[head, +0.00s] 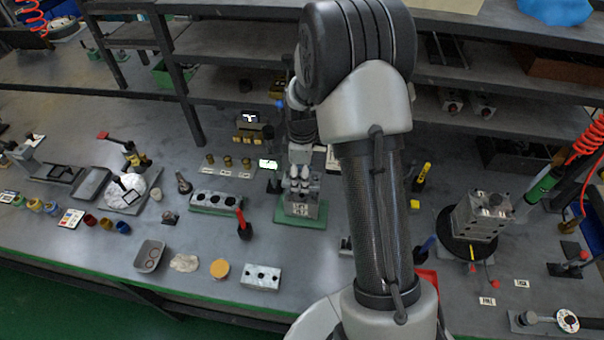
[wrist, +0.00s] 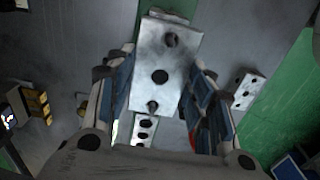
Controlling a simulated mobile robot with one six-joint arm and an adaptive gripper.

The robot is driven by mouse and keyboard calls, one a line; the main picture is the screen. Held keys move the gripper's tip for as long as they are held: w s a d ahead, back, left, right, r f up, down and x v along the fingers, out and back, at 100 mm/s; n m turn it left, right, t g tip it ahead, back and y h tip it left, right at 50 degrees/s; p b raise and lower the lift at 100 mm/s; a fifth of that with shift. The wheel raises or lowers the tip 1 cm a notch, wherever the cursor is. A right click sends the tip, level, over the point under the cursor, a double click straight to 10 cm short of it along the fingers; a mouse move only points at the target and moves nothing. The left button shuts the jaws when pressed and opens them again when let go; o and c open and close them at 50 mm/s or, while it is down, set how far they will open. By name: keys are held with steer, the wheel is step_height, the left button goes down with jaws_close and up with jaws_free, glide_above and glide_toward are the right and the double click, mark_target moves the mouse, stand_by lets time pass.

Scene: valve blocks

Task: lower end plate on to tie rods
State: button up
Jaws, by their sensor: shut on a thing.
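My gripper (head: 300,178) is shut on the end plate, a grey metal plate with holes. In the wrist view the end plate (wrist: 160,55) sits between the two fingers, its holed face toward the camera. In the head view my gripper is over a green base (head: 287,217) in the middle of the bench. A grey block (head: 300,208) shows on that base below the fingers.
A holed block (head: 217,202) stands left of the green base, with a red-handled tool (head: 243,225) between. A pale holed block (head: 262,276) lies near the front edge. A block stack (head: 480,215) stands on a black turntable at right. Shelves with posts close off the back.

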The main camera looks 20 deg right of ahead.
steer(key=shift+f+b, duration=0.75)
steer(key=shift+f, duration=0.35)
